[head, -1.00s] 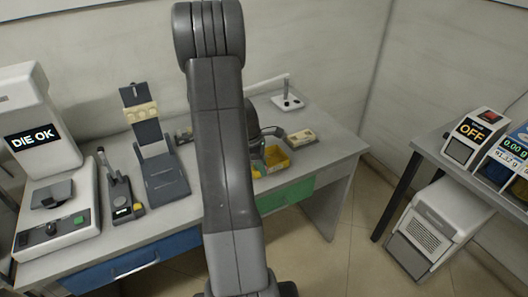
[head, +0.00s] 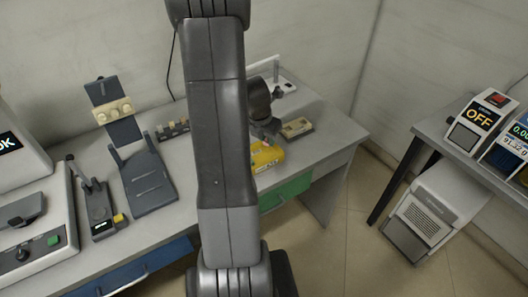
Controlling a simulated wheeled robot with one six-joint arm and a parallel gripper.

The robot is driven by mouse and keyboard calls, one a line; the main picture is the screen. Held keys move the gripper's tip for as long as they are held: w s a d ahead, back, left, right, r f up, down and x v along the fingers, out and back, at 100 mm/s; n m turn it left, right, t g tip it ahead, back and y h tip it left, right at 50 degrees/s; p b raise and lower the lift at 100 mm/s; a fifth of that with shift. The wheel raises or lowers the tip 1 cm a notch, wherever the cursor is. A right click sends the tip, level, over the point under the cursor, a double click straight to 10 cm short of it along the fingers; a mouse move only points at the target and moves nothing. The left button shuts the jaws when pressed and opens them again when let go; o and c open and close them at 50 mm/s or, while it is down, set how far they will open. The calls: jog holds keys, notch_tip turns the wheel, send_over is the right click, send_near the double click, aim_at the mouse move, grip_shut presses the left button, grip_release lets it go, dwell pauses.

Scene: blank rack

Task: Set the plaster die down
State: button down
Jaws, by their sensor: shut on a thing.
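My gripper (head: 270,131) is partly hidden behind my own arm, low over the back right of the bench, just behind a yellow tray (head: 268,158). It is shut on the plaster die, which is too small and too covered to make out. I cannot tell whether the die touches anything below it. Next to the gripper on the right is a small dark holder with a cream block (head: 297,127).
A dark stand with cream pieces (head: 114,109), a dark cradle (head: 148,182), a small upright device (head: 98,210) and a white machine (head: 30,235) stand on the left. A side table on the right carries displays (head: 478,118). Bare bench top lies right of the yellow tray.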

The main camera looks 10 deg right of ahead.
aim_at(268, 155)
jog(key=shift+f+b, duration=0.5)
jog(key=shift+f, duration=2.3)
jog(key=shift+f, duration=0.2)
jog(key=c, duration=1.3)
grip_release()
jog(key=shift+r, duration=0.1)
jog(key=shift+a+r, duration=0.1)
jog(key=shift+r, duration=0.5)
jog(key=p+v, duration=0.1)
jog(key=v, duration=1)
jog(key=shift+s, duration=0.1)
